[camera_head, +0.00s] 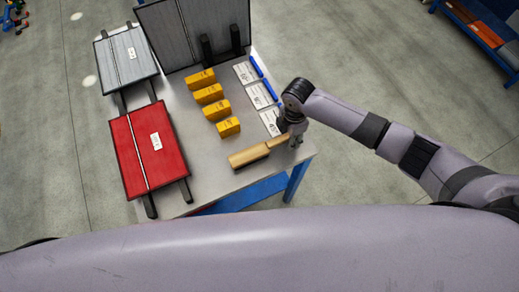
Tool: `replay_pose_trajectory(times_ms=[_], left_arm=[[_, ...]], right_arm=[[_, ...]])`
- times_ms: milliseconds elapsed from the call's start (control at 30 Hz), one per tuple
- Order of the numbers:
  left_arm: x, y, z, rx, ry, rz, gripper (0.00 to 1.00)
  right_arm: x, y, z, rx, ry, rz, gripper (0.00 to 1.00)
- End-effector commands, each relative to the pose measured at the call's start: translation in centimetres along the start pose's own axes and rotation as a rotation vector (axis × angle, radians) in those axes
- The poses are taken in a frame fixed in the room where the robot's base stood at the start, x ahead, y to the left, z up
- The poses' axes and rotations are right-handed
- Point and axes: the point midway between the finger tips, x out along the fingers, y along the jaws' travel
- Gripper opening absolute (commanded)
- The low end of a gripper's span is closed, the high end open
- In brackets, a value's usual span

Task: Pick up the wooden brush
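The wooden brush (250,156) lies at the near right part of the grey table (205,168). Its wide block with dark bristles points left and its handle points up and right. My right gripper (296,141) points down at the end of the handle, near the table's right edge. The fingers are small and partly hidden by the wrist, so I cannot tell whether they are open, or whether they touch the handle. My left gripper is not in view.
Several yellow boxes (209,94) stand in a row behind the brush. White cards (261,96) with blue markers (270,92) lie along the right edge. A red panel (148,148) and a grey panel (126,58) rest on dark supports at the left. A dark panel stands behind.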

Motion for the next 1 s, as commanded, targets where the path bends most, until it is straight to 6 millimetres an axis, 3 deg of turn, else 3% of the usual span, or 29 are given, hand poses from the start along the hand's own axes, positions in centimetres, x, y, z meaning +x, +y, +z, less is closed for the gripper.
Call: replay_pose_trajectory(times_ms=[600,1000], left_arm=[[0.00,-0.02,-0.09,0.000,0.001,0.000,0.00],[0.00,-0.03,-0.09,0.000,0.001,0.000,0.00]], right_arm=[[-0.05,0.01,0.03,0.000,0.000,0.000,0.00],[-0.15,0.04,0.02,0.000,0.000,0.001,0.00]])
